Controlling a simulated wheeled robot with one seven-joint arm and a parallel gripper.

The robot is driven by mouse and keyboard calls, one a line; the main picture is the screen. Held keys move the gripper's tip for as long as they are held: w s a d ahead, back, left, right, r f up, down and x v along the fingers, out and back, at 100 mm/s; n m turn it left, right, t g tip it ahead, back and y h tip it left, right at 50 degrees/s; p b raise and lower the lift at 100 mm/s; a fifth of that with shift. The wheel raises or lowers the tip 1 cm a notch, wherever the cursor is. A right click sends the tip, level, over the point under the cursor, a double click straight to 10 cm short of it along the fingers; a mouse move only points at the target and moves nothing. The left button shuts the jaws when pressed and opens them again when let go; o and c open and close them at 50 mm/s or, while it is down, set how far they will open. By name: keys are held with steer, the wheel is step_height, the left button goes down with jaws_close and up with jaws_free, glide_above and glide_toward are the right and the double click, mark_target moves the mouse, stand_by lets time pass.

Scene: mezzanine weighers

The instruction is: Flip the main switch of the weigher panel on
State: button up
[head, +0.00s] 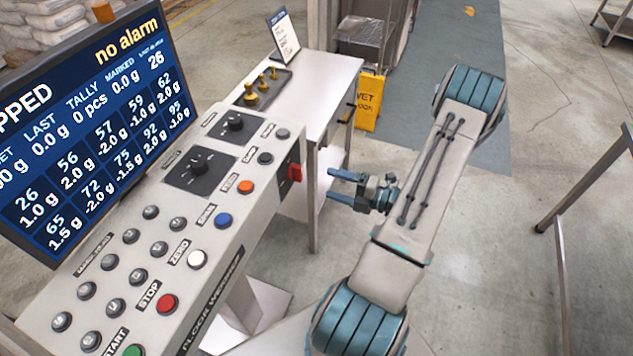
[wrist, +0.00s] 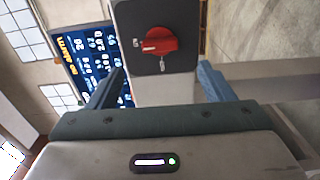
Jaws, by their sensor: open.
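The weigher panel (head: 190,215) is a pale sloped console with buttons and knobs. Its main switch is a red rotary handle (head: 295,172) on the panel's right side, seen nearly edge-on in the head view. In the wrist view the red handle (wrist: 158,45) faces me on a dark plate (wrist: 183,15). It lies roughly sideways in that picture, with a pale mark at its left end; the small labels beside and below it are too small to read surely. My gripper (head: 333,186) is open and empty, apart from the switch. In the wrist view its blue fingers (wrist: 162,69) stand either side below the handle.
A screen (head: 90,120) reading "no alarm" stands behind the buttons. A side table (head: 330,80) holds a tray with brass weights (head: 262,85) and a sign. A yellow wet-floor sign (head: 370,100) stands beyond my gripper. A metal rail (head: 590,180) is at right; floor between is clear.

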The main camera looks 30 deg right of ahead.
steer(key=shift+b+v, duration=0.35)
steer(key=shift+v, duration=1.95)
steer(key=s+a+r+n+g, duration=0.1)
steer(key=a+r+n+g, duration=0.4)
steer(key=a+n+g, duration=0.45)
steer(key=a+r+n+g, duration=0.4)
steer(key=a+r+n, duration=0.2)
steer(key=n, duration=0.6)
steer(key=s+a+r+n+t+h, duration=0.1)
steer(key=s+a+r+n+h, duration=0.2)
steer(key=n, duration=0.9)
steer(key=s+a+r+n+t+h, duration=0.2)
steer(key=r+n+h, duration=0.6)
steer(key=n, duration=0.5)
steer(key=shift+s+a+r, duration=0.35)
steer(key=shift+s+a, duration=0.55)
steer(key=shift+s, duration=0.2)
